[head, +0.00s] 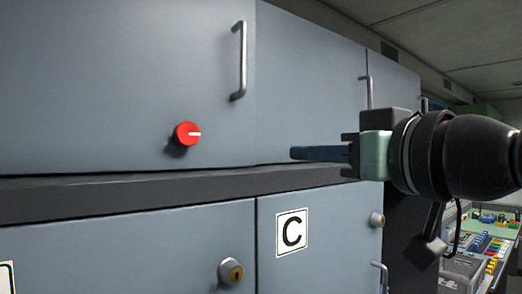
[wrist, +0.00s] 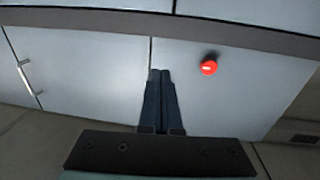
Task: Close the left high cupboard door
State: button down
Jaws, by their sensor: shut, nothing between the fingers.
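The left high cupboard door (head: 120,80) is a grey-blue panel with a metal bar handle (head: 243,60) near its right edge. It looks flush or nearly flush with the door to its right; a small gap cannot be ruled out. The same door shows on the right in the wrist view (wrist: 240,95). My gripper (head: 293,153) is shut and empty, pointing left in front of the neighbouring door, low and near the seam. In the wrist view its fingertips (wrist: 160,72) lie over the seam between the doors. Whether they touch a door cannot be told.
A red knob (head: 187,133) sits low on the left door. The neighbouring high door (head: 305,75) has a handle (head: 368,92) at its right. A dark ledge (head: 120,190) runs below, above lower cupboards with a "C" label (head: 292,232). A cluttered bench (head: 490,245) is far right.

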aim_at(247, 151)
jog(key=p+x, duration=0.6)
jog(key=x, duration=0.6)
jog(key=shift+r, duration=0.1)
jog(key=shift+w+a, duration=0.35)
jog(key=shift+w, duration=0.15)
